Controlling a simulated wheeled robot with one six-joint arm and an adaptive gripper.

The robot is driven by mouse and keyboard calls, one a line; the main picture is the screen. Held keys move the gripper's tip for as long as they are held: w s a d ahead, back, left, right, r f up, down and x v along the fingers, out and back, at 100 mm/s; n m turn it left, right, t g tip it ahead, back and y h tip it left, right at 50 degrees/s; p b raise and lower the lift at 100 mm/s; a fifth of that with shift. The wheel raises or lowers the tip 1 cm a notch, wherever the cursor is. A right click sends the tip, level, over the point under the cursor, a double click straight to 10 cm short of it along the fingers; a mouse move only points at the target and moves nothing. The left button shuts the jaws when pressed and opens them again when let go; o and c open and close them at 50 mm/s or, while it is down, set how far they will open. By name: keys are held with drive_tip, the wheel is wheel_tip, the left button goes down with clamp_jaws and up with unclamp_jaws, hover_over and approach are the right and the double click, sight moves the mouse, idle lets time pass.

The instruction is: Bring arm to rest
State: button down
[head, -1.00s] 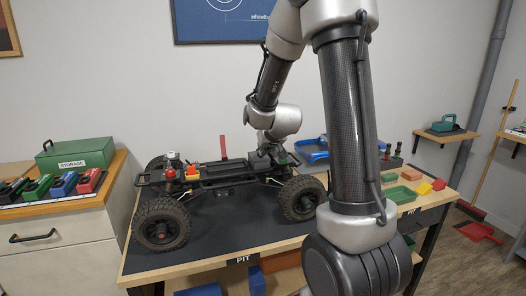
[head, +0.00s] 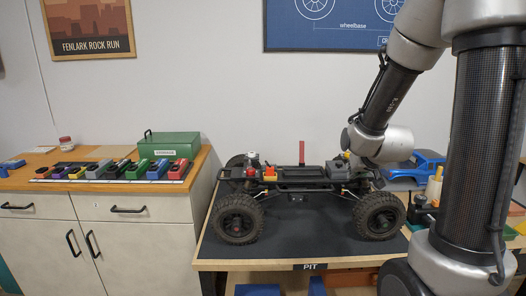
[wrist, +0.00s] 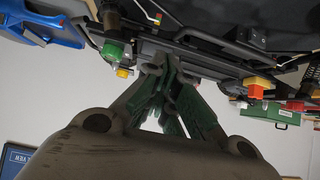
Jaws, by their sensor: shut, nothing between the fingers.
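My arm reaches down from the upper right in the head view. Its grey wrist (head: 380,143) is over the right end of the RC crawler, and the fingers are largely hidden there. In the wrist view my gripper (wrist: 165,68) has its green-padded fingers drawn together at the tips, with nothing between them. The tips appear close to the crawler's dark frame (wrist: 210,60); I cannot tell whether they touch. The crawler (head: 300,185) stands on its wheels on the dark mat (head: 300,245) of the pit bench.
A blue car body (head: 418,165) lies behind the crawler's right end. A green storage box (head: 163,146) and a row of coloured blocks (head: 115,170) stand on the left cabinet (head: 95,215). A gap separates cabinet and bench.

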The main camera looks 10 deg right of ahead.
drive_tip(key=s+a+f+g+y, duration=0.1)
drive_tip(key=s+a+g, duration=0.15)
drive_tip(key=s, duration=0.35)
drive_tip(key=s+a+f+g+y, duration=0.1)
drive_tip(key=s+f+g, duration=0.1)
drive_tip(key=s+g, duration=0.3)
drive_tip(key=s+a+r+n+t, duration=0.2)
drive_tip(key=s+a+r, duration=0.1)
drive_tip(key=s+r, duration=1)
drive_tip(key=shift+s+a, duration=0.35)
drive_tip(key=shift+s, duration=0.3)
drive_tip(key=shift+f, duration=0.15)
